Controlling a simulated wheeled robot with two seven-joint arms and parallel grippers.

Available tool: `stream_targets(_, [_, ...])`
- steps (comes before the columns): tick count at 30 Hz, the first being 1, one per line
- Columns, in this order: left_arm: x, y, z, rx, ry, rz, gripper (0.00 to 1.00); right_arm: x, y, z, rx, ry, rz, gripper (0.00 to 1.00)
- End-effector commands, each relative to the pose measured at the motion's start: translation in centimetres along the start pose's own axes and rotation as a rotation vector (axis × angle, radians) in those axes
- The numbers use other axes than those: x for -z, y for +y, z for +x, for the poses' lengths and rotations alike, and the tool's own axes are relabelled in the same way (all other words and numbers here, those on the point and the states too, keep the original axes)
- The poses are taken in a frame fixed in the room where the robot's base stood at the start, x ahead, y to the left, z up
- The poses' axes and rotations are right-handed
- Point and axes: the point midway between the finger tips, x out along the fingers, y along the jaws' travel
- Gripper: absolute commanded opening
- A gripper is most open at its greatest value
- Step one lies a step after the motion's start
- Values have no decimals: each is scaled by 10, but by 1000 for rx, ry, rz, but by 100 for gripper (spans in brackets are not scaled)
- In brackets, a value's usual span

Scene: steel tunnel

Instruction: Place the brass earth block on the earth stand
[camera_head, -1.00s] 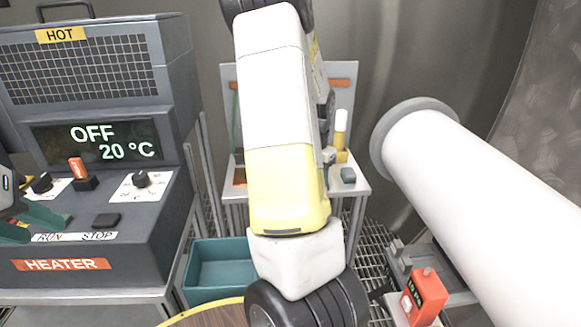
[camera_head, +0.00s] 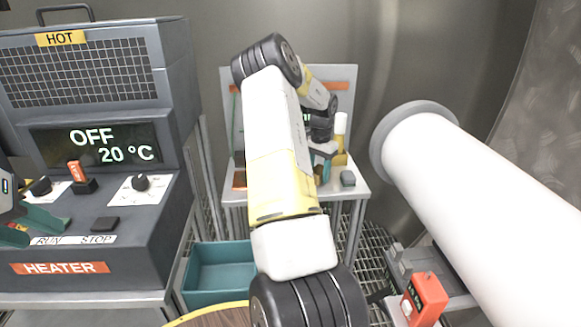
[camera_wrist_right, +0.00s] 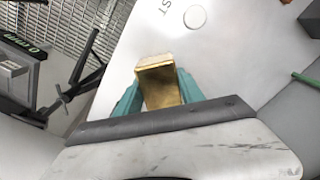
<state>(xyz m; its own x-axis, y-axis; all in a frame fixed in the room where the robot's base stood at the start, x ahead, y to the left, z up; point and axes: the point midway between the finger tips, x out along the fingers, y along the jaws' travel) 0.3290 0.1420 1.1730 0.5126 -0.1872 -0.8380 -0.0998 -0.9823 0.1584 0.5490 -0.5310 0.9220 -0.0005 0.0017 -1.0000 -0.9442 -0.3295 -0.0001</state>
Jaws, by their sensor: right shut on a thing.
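The brass earth block (camera_wrist_right: 160,84) is a gold-coloured block between the teal fingers of my right gripper (camera_wrist_right: 158,92) in the right wrist view. The gripper is shut on it. A pale flat top (camera_wrist_right: 240,55) with a round white disc (camera_wrist_right: 195,17) and partly cut-off lettering lies beyond the block; whether they touch is unclear. In the head view my right gripper (camera_head: 322,168) is over the back bench (camera_head: 290,193), partly hidden by my arm. I cannot tell which part is the earth stand. My left gripper (camera_head: 30,227) is open and empty at the heater's front left.
The bench holds a yellow cylinder with a white cap (camera_head: 340,140), a small grey block (camera_head: 347,178) and a copper-coloured piece (camera_head: 239,180). A teal bin (camera_head: 219,272) stands below. The heater (camera_head: 95,215) is left; a large white pipe (camera_head: 480,200) and orange device (camera_head: 425,297) are right.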

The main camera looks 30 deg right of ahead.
Motion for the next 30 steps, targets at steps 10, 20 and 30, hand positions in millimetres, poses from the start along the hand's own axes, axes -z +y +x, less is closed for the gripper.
stream_targets(10, [0,0,0,0,0,0,36,1,0,6,0,2,0,0])
stream_targets(20, [0,0,0,0,0,0,36,0,1,9,0,1,0,67])
stream_targets(30, [0,0,0,0,0,0,36,1,0,-9,4,3,0,67])
